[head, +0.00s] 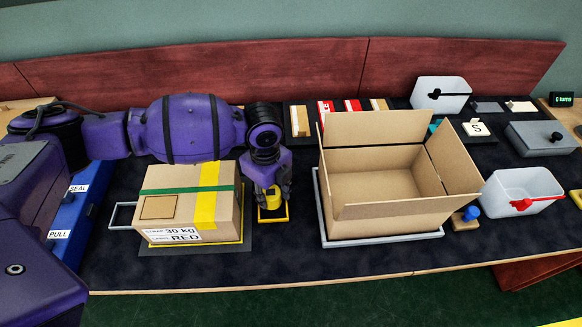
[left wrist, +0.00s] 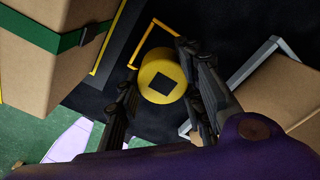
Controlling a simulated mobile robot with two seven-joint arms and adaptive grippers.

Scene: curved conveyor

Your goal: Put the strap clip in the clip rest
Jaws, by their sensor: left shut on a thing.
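The strap clip, which I take to be the yellow round piece with a dark square on top (left wrist: 162,78), also shows in the head view (head: 268,199). My left gripper (head: 271,186) points down and is shut on it; in the left wrist view its dark fingers (left wrist: 158,92) stand on both sides of it. The clip rest, which seems to be the thin yellow frame (head: 272,220), lies at or just under the clip and also shows in the left wrist view (left wrist: 141,43). The clip hides part of it. I cannot tell whether the clip touches the surface. My right gripper is not in view.
A closed carton (head: 160,197) with a green strap and yellow tape stands close on the left. An open carton (head: 380,212) on a grey frame stands on the right. White bins (head: 530,208) lie further right.

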